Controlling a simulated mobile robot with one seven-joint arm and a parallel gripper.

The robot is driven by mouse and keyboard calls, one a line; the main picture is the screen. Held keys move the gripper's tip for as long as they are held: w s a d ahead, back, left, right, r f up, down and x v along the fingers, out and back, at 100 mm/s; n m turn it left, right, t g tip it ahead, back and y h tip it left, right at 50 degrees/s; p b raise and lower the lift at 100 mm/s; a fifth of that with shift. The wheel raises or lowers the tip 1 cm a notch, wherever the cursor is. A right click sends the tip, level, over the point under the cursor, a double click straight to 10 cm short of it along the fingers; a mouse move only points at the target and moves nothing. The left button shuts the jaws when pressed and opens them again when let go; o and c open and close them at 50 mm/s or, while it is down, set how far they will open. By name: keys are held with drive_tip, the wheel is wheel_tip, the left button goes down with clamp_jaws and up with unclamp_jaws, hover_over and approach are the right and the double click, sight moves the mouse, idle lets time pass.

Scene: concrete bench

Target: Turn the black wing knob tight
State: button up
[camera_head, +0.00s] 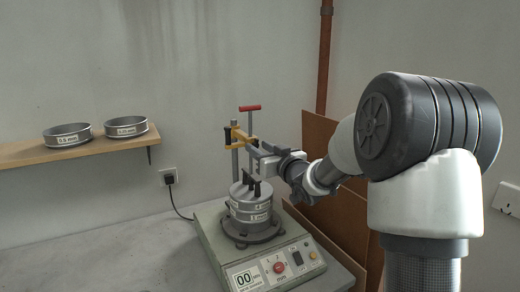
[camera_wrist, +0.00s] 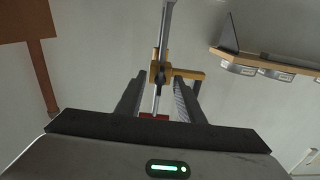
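A sieve shaker (camera_head: 213,234) stands on the bench with a stack of round metal sieves (camera_head: 250,211) on it. Behind the stack are a yellow clamp (camera_head: 237,138) on an upright rod and a red T-shaped handle (camera_head: 250,108).
A wooden shelf (camera_head: 75,149) on the left wall carries two loose sieves. A black plug and cable (camera_head: 171,186) run from the wall socket to the shaker. Brown boards (camera_head: 345,215) and a rusty pipe (camera_head: 324,60) stand behind my arm. The bench left of the shaker is clear.

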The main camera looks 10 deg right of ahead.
drive_tip(key=v, duration=1.7)
drive_tip(key=shift+s, duration=0.2)
